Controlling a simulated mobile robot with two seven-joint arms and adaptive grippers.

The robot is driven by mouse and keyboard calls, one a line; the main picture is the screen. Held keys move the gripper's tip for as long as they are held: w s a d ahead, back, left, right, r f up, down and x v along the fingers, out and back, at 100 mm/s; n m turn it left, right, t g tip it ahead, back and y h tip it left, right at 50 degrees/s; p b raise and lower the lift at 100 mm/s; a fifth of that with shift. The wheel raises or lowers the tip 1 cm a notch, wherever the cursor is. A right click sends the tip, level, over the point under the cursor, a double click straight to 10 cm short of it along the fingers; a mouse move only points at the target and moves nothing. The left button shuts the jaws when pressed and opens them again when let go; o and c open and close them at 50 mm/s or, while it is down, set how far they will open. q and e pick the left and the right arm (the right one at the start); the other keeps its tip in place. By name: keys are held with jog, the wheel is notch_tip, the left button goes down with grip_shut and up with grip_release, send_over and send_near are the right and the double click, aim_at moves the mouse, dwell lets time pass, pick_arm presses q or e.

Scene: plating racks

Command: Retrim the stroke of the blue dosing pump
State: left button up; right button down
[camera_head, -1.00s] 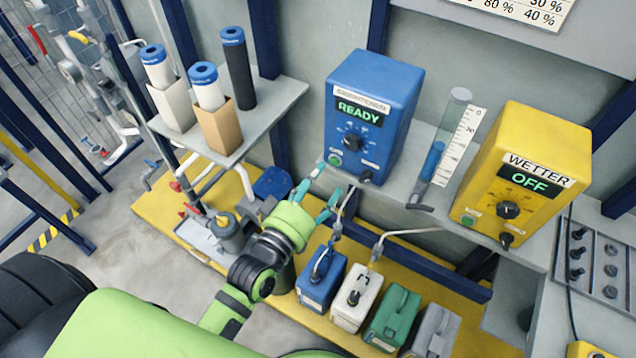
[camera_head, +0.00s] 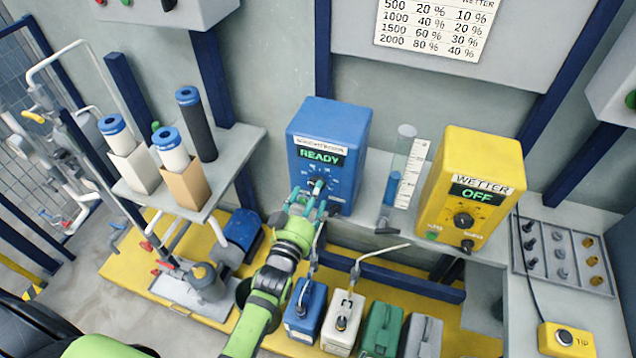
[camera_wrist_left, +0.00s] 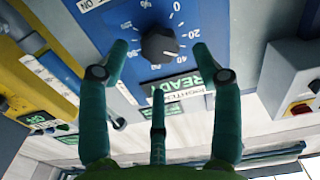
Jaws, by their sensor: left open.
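The blue dosing pump (camera_head: 330,130) stands on the wall shelf, its green display (camera_head: 319,157) reading READY. Its label above the display appears to read "brightener". Its black stroke knob (camera_wrist_left: 158,44) shows in the left wrist view, inside a white percent scale; I cannot tell the exact setting. My left gripper (camera_head: 309,198) is open in front of the pump's face and partly hides the lower controls in the head view. In the wrist view its green fingers (camera_wrist_left: 159,50) are spread on either side of the knob, with no clear contact. My right gripper is not in view.
A yellow pump (camera_head: 475,185) labelled WETTER reads OFF. A graduated tube (camera_head: 402,165) stands between the pumps. A percentage chart (camera_head: 437,25) hangs above. Filter cylinders (camera_head: 196,125) stand left on a shelf; several canisters (camera_head: 307,310) stand below. A yellow button box (camera_head: 565,340) lies right.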

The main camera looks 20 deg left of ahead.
pick_arm(q)
jog(key=w, duration=0.3)
jog(key=shift+w, duration=0.35)
jog(key=c, duration=1.1)
jog(key=shift+m, duration=0.4)
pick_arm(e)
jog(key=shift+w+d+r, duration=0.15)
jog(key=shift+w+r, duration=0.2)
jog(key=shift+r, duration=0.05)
pick_arm(q)
jog(key=shift+r, duration=0.1)
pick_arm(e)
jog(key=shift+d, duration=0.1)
